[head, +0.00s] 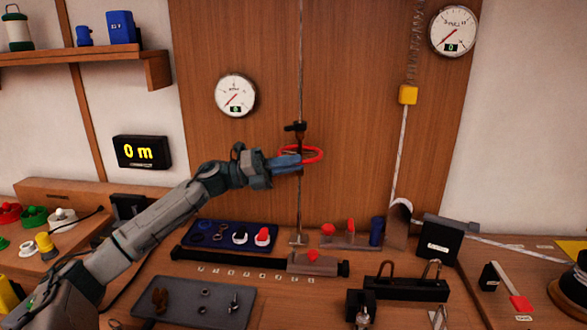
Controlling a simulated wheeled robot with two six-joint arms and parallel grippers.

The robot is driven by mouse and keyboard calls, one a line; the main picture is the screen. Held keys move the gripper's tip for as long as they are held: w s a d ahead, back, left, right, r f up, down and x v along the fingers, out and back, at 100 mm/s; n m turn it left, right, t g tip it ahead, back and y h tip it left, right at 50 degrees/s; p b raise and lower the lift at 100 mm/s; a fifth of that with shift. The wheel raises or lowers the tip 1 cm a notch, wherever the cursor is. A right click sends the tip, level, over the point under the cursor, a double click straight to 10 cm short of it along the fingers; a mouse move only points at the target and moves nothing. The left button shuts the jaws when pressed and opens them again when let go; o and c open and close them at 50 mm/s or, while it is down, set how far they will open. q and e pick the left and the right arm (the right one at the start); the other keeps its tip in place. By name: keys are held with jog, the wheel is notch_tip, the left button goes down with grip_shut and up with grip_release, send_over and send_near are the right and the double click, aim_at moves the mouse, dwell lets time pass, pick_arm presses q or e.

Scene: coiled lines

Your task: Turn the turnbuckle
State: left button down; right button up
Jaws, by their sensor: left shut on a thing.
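The turnbuckle shows as a red ring-shaped handle (315,153) on a vertical line in front of the wooden back panel, with a dark fitting (295,127) just above it. My left gripper (290,161) reaches in from the left and is shut on the left side of the red ring. Its fingers cover part of the ring and the line behind. The line runs up out of view and down to a small foot on the bench. My right gripper is not in view.
Round gauges hang on the panel at left (235,95) and upper right (453,31). The bench holds a blue tray (205,243), a grey tray (170,312) and a black bar tool (230,261).

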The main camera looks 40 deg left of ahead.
pick_arm(q)
jog(key=shift+a+r+m+g+h, duration=0.15)
jog(key=shift+a+m+g+h, duration=0.15)
jog(key=shift+m+g+h, duration=0.3)
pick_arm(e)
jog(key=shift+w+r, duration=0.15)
pick_arm(q)
jog(key=shift+g, duration=0.3)
jog(key=c, duration=1.4)
grip_release()
jog(key=shift+c, duration=0.2)
jog(key=shift+d, duration=0.1)
jog(key=shift+f, duration=0.2)
